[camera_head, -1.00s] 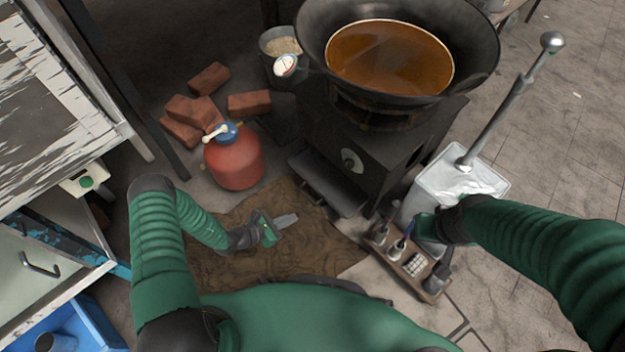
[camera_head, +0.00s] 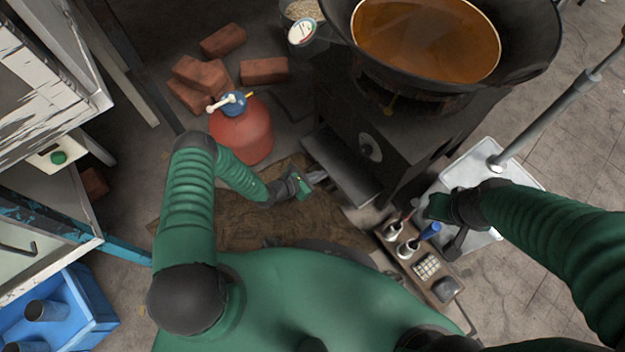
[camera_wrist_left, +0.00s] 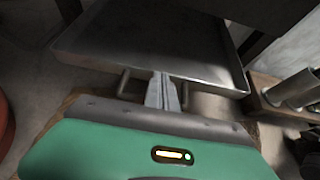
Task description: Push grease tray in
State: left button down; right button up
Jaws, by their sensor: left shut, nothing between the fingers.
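The grease tray (camera_head: 345,172) is a dark metal tray sticking out from the base of the black stove (camera_head: 375,135). It also shows in the left wrist view (camera_wrist_left: 150,48), with two handle posts on its front. My left gripper (camera_head: 310,183) is shut and empty at the tray's front. In the left wrist view its closed fingers (camera_wrist_left: 162,90) point at the tray's front edge, between the handle posts; I cannot tell whether they touch. My right gripper (camera_head: 438,208) is at the right, above the white container; its fingers are not clear.
A wok of orange-brown liquid (camera_head: 425,45) sits on the stove. A red tank (camera_head: 242,132) and several bricks (camera_head: 264,71) lie left of it. A wooden caddy (camera_head: 407,270) and a white container (camera_head: 470,165) stand right. Brown matting (camera_head: 240,222) lies below my left arm.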

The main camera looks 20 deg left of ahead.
pick_arm(q)
jog(key=shift+w+d, duration=0.1)
jog(key=w+d, duration=0.2)
jog(key=w, duration=0.1)
jog(key=w+d, duration=0.2)
jog(key=w, duration=0.1)
jog(key=w+d, duration=0.2)
jog(key=d, duration=0.1)
jog(key=shift+w+f+b, duration=0.1)
jog(key=shift+w+b, duration=0.3)
jog(key=shift+w+d, duration=0.1)
jog(key=shift+w, duration=0.1)
jog(key=shift+r, duration=0.2)
